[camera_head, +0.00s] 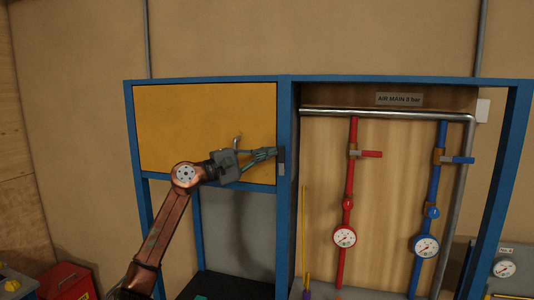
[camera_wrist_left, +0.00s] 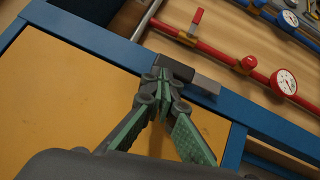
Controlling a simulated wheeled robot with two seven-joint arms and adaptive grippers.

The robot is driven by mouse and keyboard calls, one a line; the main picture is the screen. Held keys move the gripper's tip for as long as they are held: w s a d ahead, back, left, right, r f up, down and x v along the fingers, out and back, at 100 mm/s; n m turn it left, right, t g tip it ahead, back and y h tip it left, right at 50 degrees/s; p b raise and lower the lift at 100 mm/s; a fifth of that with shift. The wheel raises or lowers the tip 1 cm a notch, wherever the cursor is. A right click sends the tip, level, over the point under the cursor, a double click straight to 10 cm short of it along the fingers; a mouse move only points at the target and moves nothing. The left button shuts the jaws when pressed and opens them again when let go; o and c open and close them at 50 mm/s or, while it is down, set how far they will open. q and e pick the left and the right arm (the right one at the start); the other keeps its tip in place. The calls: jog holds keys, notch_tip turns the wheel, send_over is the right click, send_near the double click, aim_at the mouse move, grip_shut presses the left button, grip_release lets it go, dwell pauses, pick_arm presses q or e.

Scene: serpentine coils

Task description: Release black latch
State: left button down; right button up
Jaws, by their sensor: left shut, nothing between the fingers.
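The black latch (camera_head: 281,165) is a small dark block on the blue post at the right edge of the yellow panel (camera_head: 200,115). In the left wrist view the latch (camera_wrist_left: 174,68) shows a black part with a lighter grey bar beside it. My left gripper (camera_head: 273,153) is shut and empty, with its fingertips right at the latch. In the wrist view the green-padded fingers (camera_wrist_left: 160,84) meet at the tips beside the black part. I cannot tell whether they touch it. My right gripper is in neither view.
Right of the post, a red pipe (camera_head: 348,185) and a blue pipe (camera_head: 435,185) carry lever valves and gauges below a grey pipe (camera_head: 385,113). A red box (camera_head: 68,281) stands at the lower left. The space before the yellow panel is clear except for my arm.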

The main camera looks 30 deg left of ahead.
pick_arm(q)
jog(key=shift+a, duration=0.1)
dwell(0.3)
jog(key=s+a+b, duration=0.3)
jog(key=s+a, duration=0.6)
jog(key=shift+s+f, duration=0.15)
jog(key=shift+s, duration=0.1)
